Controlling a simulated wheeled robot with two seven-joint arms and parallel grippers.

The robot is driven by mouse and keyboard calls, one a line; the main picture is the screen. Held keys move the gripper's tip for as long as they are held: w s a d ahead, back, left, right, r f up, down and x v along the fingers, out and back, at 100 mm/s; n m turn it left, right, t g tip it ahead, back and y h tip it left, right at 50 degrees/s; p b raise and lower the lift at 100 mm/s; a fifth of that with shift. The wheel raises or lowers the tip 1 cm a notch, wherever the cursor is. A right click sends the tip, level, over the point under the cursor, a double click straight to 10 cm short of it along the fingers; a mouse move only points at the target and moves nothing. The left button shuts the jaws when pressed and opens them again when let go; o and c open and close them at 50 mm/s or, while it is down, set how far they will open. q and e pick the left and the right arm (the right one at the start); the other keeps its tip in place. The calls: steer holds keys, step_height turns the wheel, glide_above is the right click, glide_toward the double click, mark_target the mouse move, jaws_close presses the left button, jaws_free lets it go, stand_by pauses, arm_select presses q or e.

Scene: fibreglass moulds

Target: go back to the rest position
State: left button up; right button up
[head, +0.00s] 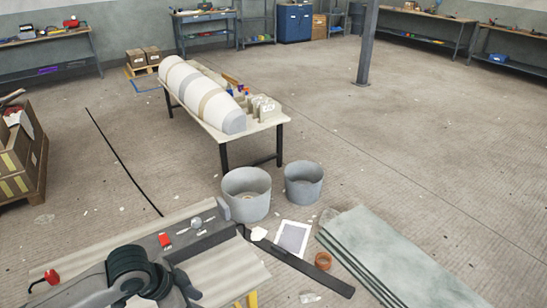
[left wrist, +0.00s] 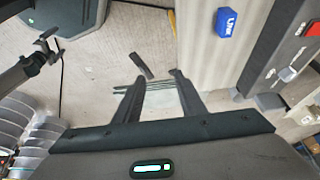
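My left gripper (left wrist: 158,77) shows in the left wrist view with its two dark fingers apart. Nothing is held between them; floor and a few thin dark strips show in the gap, seemingly farther off. In the head view, grey and black ribbed parts at the lower left seem to be mine, but the left gripper's fingers cannot be made out there. My right gripper is in neither view.
A corrugated bench (head: 235,275) with a long dark grey box (head: 190,240) lies close in front. Beyond it stand two grey buckets (head: 246,205) and a table (head: 215,132) bearing a long striped mould (head: 195,92). Grey sheets (head: 395,260) lie at the lower right. Open floor lies right.

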arm_select(q)
steer(key=s+d+f+n+t, duration=0.2)
steer(key=s+d+f+n, duration=0.1)
steer(key=s+d+f, duration=0.3)
steer(key=s+a+f+n+g+y, duration=0.1)
steer(key=s+a+f+n+y, duration=0.15)
steer(key=s+a, duration=0.4)
steer(key=s+a+f+n+y, duration=0.15)
steer(key=s+a+n, duration=0.25)
steer(key=s, duration=0.5)
step_height(320, 180, down, 27)
steer(key=g, duration=0.1)
steer(key=s+a+f+g, duration=0.1)
steer(key=s+a+f, duration=0.2)
steer(key=s+f, duration=1.6)
steer(key=shift+m+g, duration=0.3)
steer(key=shift+m, duration=0.05)
